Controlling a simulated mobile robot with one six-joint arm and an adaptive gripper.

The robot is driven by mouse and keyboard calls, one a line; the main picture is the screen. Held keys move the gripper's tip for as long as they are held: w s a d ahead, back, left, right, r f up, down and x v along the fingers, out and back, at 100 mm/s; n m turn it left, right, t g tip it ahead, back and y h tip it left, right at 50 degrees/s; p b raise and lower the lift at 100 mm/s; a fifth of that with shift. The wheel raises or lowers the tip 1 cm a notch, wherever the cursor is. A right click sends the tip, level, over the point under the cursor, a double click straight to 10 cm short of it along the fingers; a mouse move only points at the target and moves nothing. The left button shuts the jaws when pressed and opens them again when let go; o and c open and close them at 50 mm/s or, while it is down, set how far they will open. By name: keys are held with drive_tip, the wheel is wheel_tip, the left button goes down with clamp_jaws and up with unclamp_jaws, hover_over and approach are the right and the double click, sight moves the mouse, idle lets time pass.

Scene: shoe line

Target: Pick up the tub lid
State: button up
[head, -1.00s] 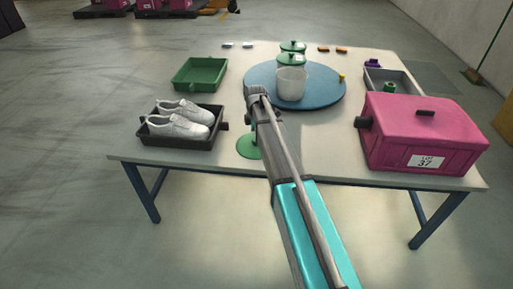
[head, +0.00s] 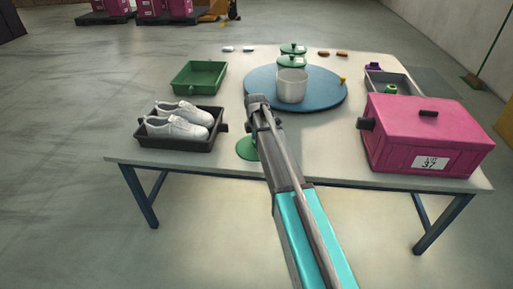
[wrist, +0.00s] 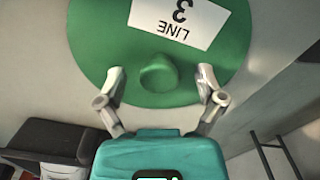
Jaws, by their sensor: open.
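The green tub lid (head: 246,149) lies near the table's front edge, partly hidden behind my arm in the head view. In the wrist view the lid (wrist: 100,45) fills the upper middle, with a round knob (wrist: 160,75) and a white label reading LINE 3. My gripper (wrist: 162,80) is open, with one finger on each side of the knob in the picture and nothing held. I cannot tell how far the fingertips are above the lid. An open white tub (head: 291,88) stands on the blue turntable (head: 325,98).
A dark tray (head: 178,144) with white shoes is left of the lid, and a green tray (head: 199,77) is behind it. A pink box (head: 428,133) stands at the right.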

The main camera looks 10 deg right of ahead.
drive_tip(key=shift+c, duration=0.2)
clamp_jaws()
drive_tip(key=shift+r, duration=0.2)
wheel_tip(320, 180, up, 2)
drive_tip(key=shift+r+p, duration=0.1)
drive_tip(key=shift+p, duration=1.15)
drive_tip(key=s+r+p, duration=1)
drive_tip(key=s, duration=0.4)
drive_tip(key=shift+a+r, duration=0.25)
drive_tip(key=shift+a, duration=0.15)
drive_tip(key=shift+a, duration=0.1)
